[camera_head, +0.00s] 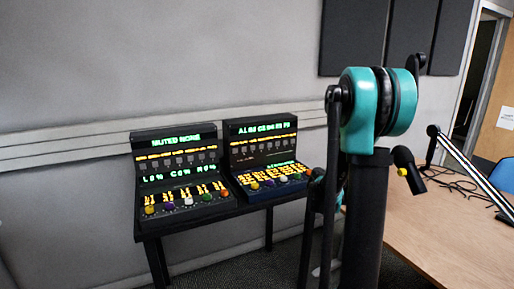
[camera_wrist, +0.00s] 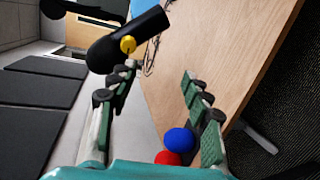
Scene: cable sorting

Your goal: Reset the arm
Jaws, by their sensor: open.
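My arm stands on the right half of the head view, a teal joint on top with black links folded down. My gripper (camera_wrist: 158,76) shows in the wrist view with its two green-and-grey fingers spread apart. A blue ball (camera_wrist: 179,140) and a red ball (camera_wrist: 167,158) show low between the fingers, near the teal palm. I cannot tell what they belong to or whether they touch the gripper. No object is clamped between the fingertips. In the head view my gripper cannot be made out clearly.
Two black consoles (camera_head: 178,176) (camera_head: 265,160) with lit text and coloured knobs stand on a dark stand at the left. A wooden table (camera_head: 450,235) fills the right, with cables (camera_head: 455,186) on it. A black cylinder with a yellow knob (camera_wrist: 128,44) shows beyond the fingers.

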